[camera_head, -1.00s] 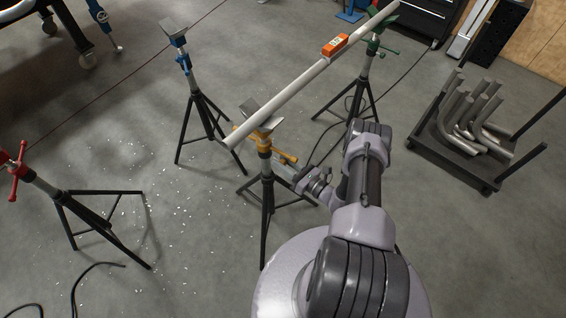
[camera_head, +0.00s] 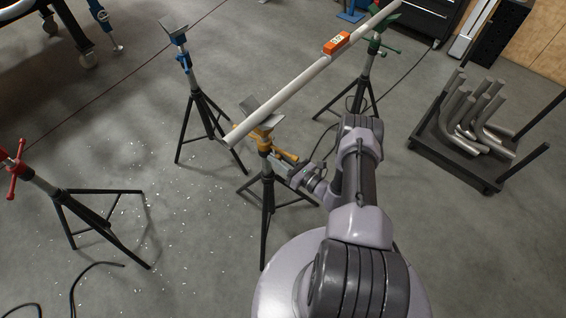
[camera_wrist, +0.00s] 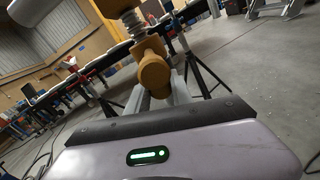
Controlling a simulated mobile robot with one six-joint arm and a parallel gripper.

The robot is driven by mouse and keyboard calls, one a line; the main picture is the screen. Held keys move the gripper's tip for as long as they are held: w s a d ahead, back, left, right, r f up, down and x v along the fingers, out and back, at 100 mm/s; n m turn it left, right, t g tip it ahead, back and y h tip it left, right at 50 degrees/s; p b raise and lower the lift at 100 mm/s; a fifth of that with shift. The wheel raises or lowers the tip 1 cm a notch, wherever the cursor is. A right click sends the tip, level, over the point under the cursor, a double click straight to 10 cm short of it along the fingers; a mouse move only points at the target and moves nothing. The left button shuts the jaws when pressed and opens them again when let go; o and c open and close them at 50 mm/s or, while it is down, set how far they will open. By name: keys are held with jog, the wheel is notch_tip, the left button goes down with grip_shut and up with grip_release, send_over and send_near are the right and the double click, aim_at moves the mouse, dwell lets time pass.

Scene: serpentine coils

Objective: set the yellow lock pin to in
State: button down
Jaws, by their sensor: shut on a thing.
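The yellow stand (camera_head: 265,142) stands upright on a black tripod in front of my arm, with a V-shaped head on top. Its yellow lock pin (camera_wrist: 154,74) fills the middle of the wrist view, a rounded knob pointing toward the camera. My gripper (camera_head: 289,166) is at the right side of the yellow collar in the head view. In the wrist view my gripper (camera_wrist: 158,95) has its grey fingers on either side of the knob, shut on it. How deep the pin sits in the collar is hidden.
A long pale pipe (camera_head: 300,85) with an orange level (camera_head: 336,43) on it spans the yellow and green stands (camera_head: 376,45). Blue (camera_head: 184,62) and red stands (camera_head: 15,172) are at the left. A cart of bent pipes (camera_head: 440,150) stands at the right.

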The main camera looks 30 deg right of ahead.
jog(key=shift+w, duration=0.1)
jog(key=c, duration=1.1)
grip_release()
jog(key=shift+w+a, duration=0.1)
jog(key=p+v, duration=0.2)
jog(key=v, duration=1.5)
jog(key=shift+s, duration=0.25)
jog(key=shift+r, duration=0.1)
